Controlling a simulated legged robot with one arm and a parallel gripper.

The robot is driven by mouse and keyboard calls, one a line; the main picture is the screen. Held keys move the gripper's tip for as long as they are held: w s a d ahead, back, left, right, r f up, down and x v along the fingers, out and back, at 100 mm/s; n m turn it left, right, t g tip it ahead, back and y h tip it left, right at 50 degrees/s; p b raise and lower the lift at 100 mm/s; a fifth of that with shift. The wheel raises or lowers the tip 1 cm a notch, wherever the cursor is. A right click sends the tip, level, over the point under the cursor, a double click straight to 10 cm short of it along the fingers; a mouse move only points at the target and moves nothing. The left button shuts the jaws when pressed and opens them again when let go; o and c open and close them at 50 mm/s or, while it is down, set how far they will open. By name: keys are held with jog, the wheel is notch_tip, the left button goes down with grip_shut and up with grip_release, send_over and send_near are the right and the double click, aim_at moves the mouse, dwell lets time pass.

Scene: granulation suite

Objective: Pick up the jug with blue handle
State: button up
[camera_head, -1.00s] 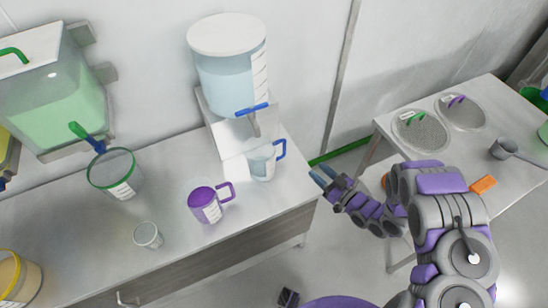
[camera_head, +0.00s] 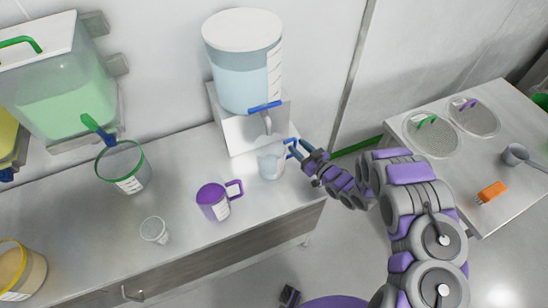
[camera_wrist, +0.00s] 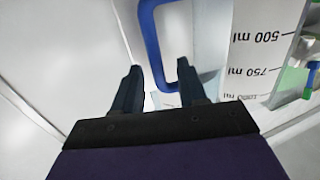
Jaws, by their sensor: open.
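The jug with blue handle (camera_head: 270,163) is a clear jug standing on the bench below the spout of a clear dispenser, in the head view. Its blue handle (camera_wrist: 153,45) faces my gripper and lies between the two fingers in the wrist view. Volume marks on the jug wall (camera_wrist: 262,50) show at the right there. My gripper (camera_head: 295,150) is open at the handle, with a finger on each side. Whether the fingers touch the handle I cannot tell. The fingers partly hide the handle in the head view.
A purple jug (camera_head: 212,203) stands left of the blue-handled jug. A small clear cup (camera_head: 154,230) and a green-rimmed jug (camera_head: 123,168) stand further left. The water dispenser (camera_head: 243,70) with a blue tap is just behind. A second table (camera_head: 470,190) stands at right.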

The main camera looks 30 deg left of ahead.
aim_at(296, 145)
jog(key=x, duration=0.3)
jog(key=shift+a+f, duration=0.1)
jog(key=shift+f, duration=0.05)
jog(key=shift+w, duration=0.15)
jog(key=shift+d+r, duration=0.3)
jog(key=shift+d, duration=0.25)
jog(key=shift+c, duration=0.4)
jog(key=shift+a, duration=0.15)
jog(key=shift+c, duration=1.4)
jog(key=shift+a+f, duration=0.2)
jog(key=shift+a, duration=0.25)
grip_shut()
jog(key=shift+d, duration=0.15)
jog(key=shift+d+r, duration=0.1)
jog(key=shift+d, duration=0.1)
